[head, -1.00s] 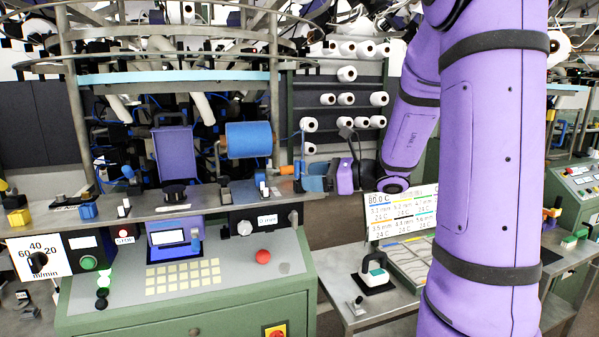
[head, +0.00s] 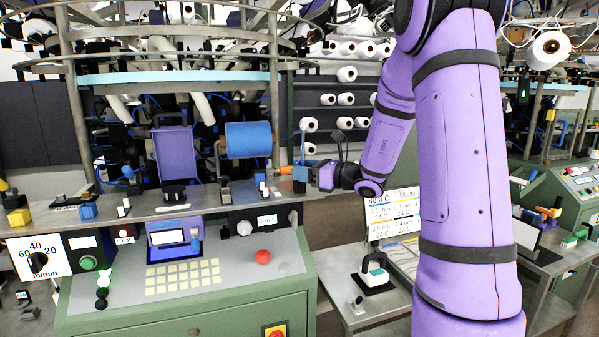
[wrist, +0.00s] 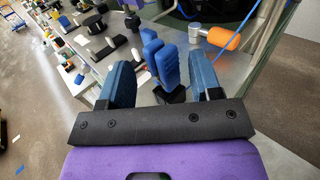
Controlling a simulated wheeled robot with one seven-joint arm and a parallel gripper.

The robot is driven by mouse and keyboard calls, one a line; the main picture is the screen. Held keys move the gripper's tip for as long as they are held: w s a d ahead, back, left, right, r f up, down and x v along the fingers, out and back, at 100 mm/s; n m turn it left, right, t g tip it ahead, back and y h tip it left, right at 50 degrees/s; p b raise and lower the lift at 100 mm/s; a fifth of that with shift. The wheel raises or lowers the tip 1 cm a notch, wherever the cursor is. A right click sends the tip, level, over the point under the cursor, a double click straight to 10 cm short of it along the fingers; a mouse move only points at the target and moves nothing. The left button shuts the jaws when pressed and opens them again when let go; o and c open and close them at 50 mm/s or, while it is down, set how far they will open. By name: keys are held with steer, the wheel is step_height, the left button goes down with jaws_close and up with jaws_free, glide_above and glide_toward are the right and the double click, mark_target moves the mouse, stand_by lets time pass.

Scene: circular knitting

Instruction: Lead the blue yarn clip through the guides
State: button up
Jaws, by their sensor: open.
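In the wrist view, a blue two-padded piece on a black base, which looks like the yarn clip (wrist: 168,70), stands between the two blue fingers of my gripper (wrist: 161,72). The fingers are open, with a gap on both sides of it. A blue yarn (wrist: 247,27) runs up and right from near the right finger; where it ends is hidden. In the head view, my gripper (head: 301,182) is at the right end of the machine's metal shelf, and the clip cannot be told apart there. An orange cylinder on a metal fitting (wrist: 222,38) is just beyond the right finger.
The metal shelf (head: 150,208) carries several small knobs and blocks to the left of my gripper. A blue roll (head: 249,139) hangs behind it. A control panel (head: 190,275) slopes below. A side table with a white-and-green device (head: 374,272) stands at right.

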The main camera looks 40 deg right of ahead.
steer(key=x, duration=0.3)
steer(key=shift+w, duration=0.4)
steer(key=shift+c, duration=0.2)
steer(key=c, duration=1)
steer(key=shift+o, duration=0.2)
steer(key=shift+r, duration=0.15)
steer(key=shift+r, duration=0.55)
step_height(320, 180, up, 2)
steer(key=shift+r, duration=0.15)
steer(key=s+a+r+v, duration=0.1)
steer(key=a+v, duration=0.1)
steer(key=v, duration=1.4)
steer(key=shift+r, duration=0.2)
